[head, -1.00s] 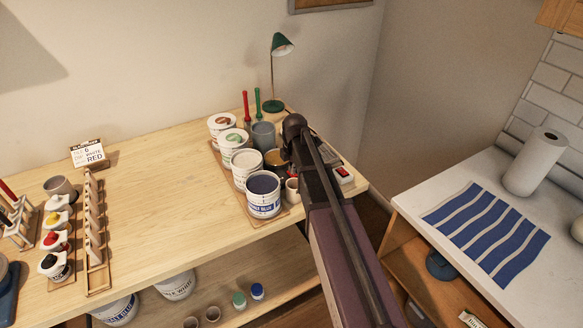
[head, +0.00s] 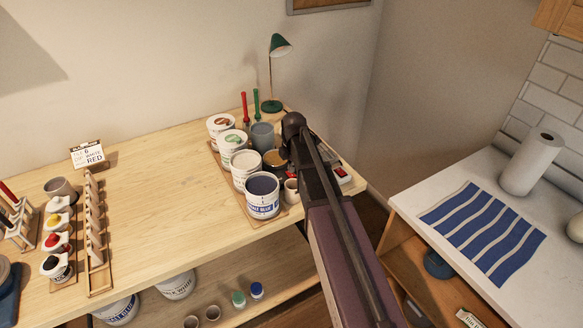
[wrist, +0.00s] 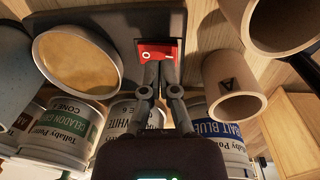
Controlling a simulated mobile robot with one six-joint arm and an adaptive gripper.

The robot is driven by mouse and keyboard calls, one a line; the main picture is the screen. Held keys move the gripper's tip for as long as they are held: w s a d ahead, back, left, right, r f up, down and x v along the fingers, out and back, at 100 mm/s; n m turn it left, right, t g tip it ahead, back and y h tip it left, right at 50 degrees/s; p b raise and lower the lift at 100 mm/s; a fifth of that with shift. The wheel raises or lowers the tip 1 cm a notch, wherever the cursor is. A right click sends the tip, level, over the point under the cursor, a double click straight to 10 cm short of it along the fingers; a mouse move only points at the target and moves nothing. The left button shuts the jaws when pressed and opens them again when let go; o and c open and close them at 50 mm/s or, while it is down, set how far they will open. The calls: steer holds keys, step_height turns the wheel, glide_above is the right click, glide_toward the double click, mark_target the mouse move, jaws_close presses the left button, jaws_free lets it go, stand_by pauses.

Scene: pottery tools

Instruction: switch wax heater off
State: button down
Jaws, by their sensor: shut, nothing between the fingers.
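The wax heater (wrist: 110,28) is a dark box with a round pan of amber wax (wrist: 78,62) in the wrist view. Its red rocker switch (wrist: 158,52), with a white ring mark, sits at the box's edge. My gripper (wrist: 160,72) is shut and empty, its fingertips right at the switch. I cannot tell whether they touch or press it. In the head view the wax pan (head: 274,160) shows beside my arm, which hides most of the heater and my gripper. A small red patch (head: 291,174) shows beside the arm there.
Labelled paint tubs (head: 262,196) stand close to the heater. A tan cup (wrist: 232,85) is just right of my fingers in the wrist view. Another box with a red part (head: 342,173) lies right of my arm. The table's middle is clear.

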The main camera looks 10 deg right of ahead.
mark_target(290, 174)
step_height(290, 174, up, 13)
steer(key=w+p, duration=0.1)
steer(key=p, duration=1.1)
steer(key=shift+w+a+f, duration=0.15)
steer(key=shift+w, duration=0.1)
stand_by(0.3)
steer(key=s+a+f+m+b, duration=0.1)
steer(key=s+f+m+b, duration=0.2)
steer(key=s+m, duration=0.7)
steer(key=s+a+f+m+g+b, duration=0.1)
steer(key=s+f+m+b, duration=0.2)
steer(key=s+m, duration=0.8)
steer(key=shift+s+f, duration=0.2)
steer(key=shift+s, duration=0.3)
steer(key=shift+a, duration=0.1)
